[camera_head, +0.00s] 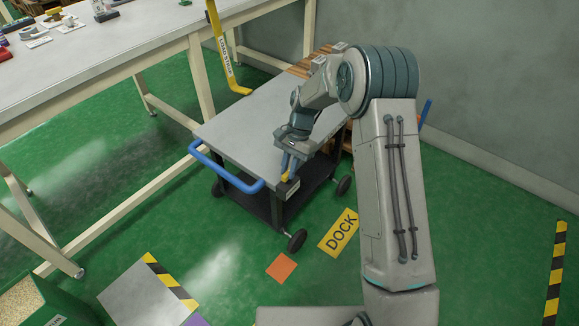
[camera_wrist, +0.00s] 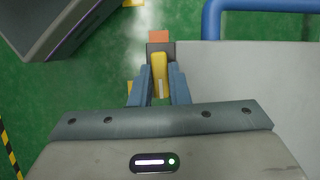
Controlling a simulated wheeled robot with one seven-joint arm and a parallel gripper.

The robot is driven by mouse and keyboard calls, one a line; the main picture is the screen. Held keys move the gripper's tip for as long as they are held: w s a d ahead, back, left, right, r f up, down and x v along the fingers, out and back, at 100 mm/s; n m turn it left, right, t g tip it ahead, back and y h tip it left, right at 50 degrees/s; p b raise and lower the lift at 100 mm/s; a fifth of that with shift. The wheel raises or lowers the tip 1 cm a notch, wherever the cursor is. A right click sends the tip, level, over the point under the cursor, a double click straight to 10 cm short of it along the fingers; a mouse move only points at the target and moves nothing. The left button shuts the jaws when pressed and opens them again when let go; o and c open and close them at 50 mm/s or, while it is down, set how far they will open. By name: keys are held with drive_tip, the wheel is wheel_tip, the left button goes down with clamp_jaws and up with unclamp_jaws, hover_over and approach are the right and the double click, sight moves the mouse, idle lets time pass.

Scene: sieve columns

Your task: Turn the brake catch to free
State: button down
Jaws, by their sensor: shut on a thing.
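The brake catch is a small yellow lever (camera_wrist: 159,72) at the cart's corner. In the wrist view it lies between the two blue fingers of my gripper (camera_wrist: 159,88), which are shut on it. In the head view my gripper (camera_head: 289,165) is at the near right corner of the grey-topped cart (camera_head: 245,125), and a bit of the yellow catch (camera_head: 284,178) shows just below the fingers. A dark block sits behind the lever in the wrist view. Any marking for the catch's positions is too small to read.
The cart has a blue push handle (camera_head: 226,168) and dark wheels (camera_head: 297,240). A yellow "DOCK" sign (camera_head: 340,232) and an orange square (camera_head: 281,267) lie on the green floor. A long workbench (camera_head: 90,60) stands left.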

drive_tip(key=n+p, duration=0.1)
drive_tip(key=n, duration=0.1)
drive_tip(key=n+h+p, duration=0.1)
drive_tip(key=p, duration=0.1)
drive_tip(key=shift+r+n+g, duration=0.2)
drive_tip(key=shift+n+g, duration=0.2)
drive_tip(key=n+h+p, duration=0.1)
drive_tip(key=n, duration=0.1)
drive_tip(key=n+h+p, duration=0.1)
drive_tip(key=n, duration=0.1)
drive_tip(key=shift+a+n, duration=0.2)
drive_tip(key=shift+n, duration=0.1)
drive_tip(key=n+h, duration=0.1)
drive_tip(key=n, duration=0.1)
drive_tip(key=n+p, duration=0.1)
drive_tip(key=n, duration=0.1)
drive_tip(key=shift+a+f+n+h+p, duration=0.1)
drive_tip(key=shift+n+h+p, duration=0.2)
drive_tip(key=shift+h, duration=0.1)
drive_tip(key=shift+a+n+t+h+p, duration=0.15)
drive_tip(key=shift+n+t+h+p, duration=0.4)
drive_tip(key=shift+n, duration=1.65)
drive_tip(key=shift+t, duration=0.35)
drive_tip(key=c, duration=1.4)
unclamp_jaws()
drive_tip(key=p+v, duration=0.1)
drive_tip(key=v, duration=1.2)
drive_tip(key=shift+a+r+p, duration=0.25)
drive_tip(key=shift+p, duration=0.15)
drive_tip(key=shift+r, duration=0.1)
